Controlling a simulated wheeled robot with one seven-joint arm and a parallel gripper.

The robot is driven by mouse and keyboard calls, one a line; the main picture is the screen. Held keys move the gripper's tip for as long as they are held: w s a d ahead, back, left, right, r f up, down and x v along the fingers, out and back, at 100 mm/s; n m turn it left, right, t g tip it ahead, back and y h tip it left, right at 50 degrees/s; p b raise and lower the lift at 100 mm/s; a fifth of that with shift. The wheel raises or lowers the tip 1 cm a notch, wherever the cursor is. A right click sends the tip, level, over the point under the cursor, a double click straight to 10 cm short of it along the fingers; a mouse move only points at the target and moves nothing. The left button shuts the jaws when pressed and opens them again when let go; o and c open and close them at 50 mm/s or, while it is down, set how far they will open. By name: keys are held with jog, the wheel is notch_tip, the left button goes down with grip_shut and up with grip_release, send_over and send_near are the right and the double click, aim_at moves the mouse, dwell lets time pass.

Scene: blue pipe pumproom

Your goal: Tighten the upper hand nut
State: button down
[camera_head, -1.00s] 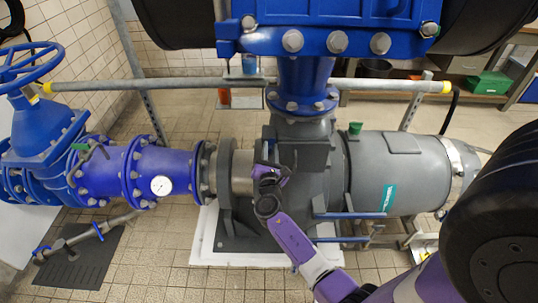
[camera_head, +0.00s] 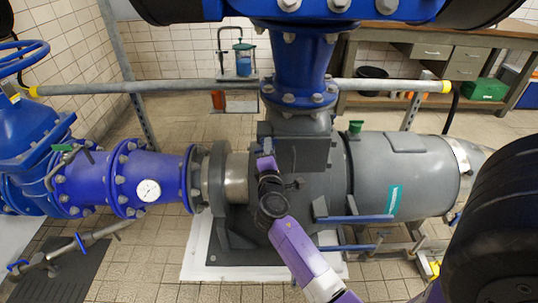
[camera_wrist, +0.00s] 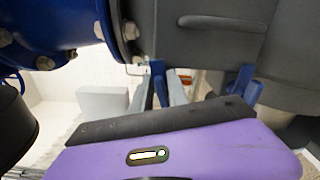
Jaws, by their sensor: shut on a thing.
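My gripper (camera_head: 266,160), with a purple and black wrist, reaches up to the grey pump housing (camera_head: 318,190), just right of the bright metal collar (camera_head: 237,178). In the wrist view its two blue fingers (camera_wrist: 203,88) stand apart, with their tips against the grey housing. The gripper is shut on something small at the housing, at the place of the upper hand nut. The nut itself is hidden by the fingers, so I cannot see its thread or how far it is turned. A small dark fitting (camera_head: 297,184) shows on the housing just right of my gripper.
A blue vertical pipe (camera_head: 297,70) rises above the housing. A blue flanged pipe with a white gauge (camera_head: 149,190) is at left. The grey motor (camera_head: 405,175) is at right, with blue-handled bars (camera_head: 355,219) below it. A horizontal rail (camera_head: 180,86) crosses behind.

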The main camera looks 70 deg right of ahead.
jog(key=shift+f+m+b, duration=0.2)
jog(key=shift+m+b, duration=0.4)
jog(key=shift+m, duration=0.1)
jog(key=shift+f+m+b, duration=0.2)
jog(key=shift+m+b, duration=0.4)
jog(key=shift+m, duration=0.1)
jog(key=shift+s+m, duration=0.1)
jog(key=shift+m, duration=0.2)
jog(key=c, duration=1.5)
grip_release()
jog(key=shift+r, duration=0.1)
jog(key=shift+b+v, duration=0.4)
jog(key=shift+v, duration=3.5)
